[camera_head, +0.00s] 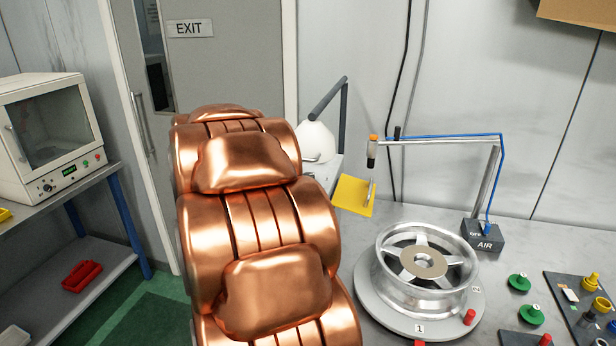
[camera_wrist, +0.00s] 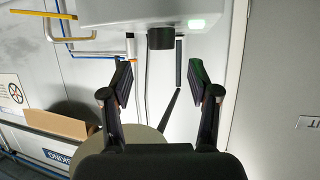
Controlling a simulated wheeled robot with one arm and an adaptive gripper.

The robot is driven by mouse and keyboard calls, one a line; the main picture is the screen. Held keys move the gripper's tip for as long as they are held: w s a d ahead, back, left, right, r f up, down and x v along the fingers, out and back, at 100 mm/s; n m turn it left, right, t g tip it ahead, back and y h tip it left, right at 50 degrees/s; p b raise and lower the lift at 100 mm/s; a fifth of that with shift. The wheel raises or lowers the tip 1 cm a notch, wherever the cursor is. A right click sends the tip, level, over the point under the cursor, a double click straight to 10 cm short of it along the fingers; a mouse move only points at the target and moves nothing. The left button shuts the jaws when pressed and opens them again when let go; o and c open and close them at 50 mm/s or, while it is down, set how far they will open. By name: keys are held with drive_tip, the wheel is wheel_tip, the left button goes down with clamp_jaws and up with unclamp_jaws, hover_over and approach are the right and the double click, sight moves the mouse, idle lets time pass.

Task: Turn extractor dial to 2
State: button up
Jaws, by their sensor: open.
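The extractor shows in the head view as a white hood (camera_head: 317,140) and a dark grey jointed arm (camera_head: 328,100), partly hidden behind my copper arm. The knob's setting cannot be read. My gripper (camera_wrist: 159,82) is open and empty, its fingers apart on either side of the knob's line, with the knob beyond the tips. The head view hides my gripper.
A silver wheel (camera_head: 425,265) sits on a round turntable on the workbench (camera_head: 375,228). An air stand (camera_head: 484,236) with a blue hose stands behind it. A yellow sheet (camera_head: 352,196) lies close to the extractor. A box oven (camera_head: 50,135) stands at left.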

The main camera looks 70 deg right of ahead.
drive_tip(key=shift+x, duration=3.55)
drive_tip(key=shift+w, duration=0.15)
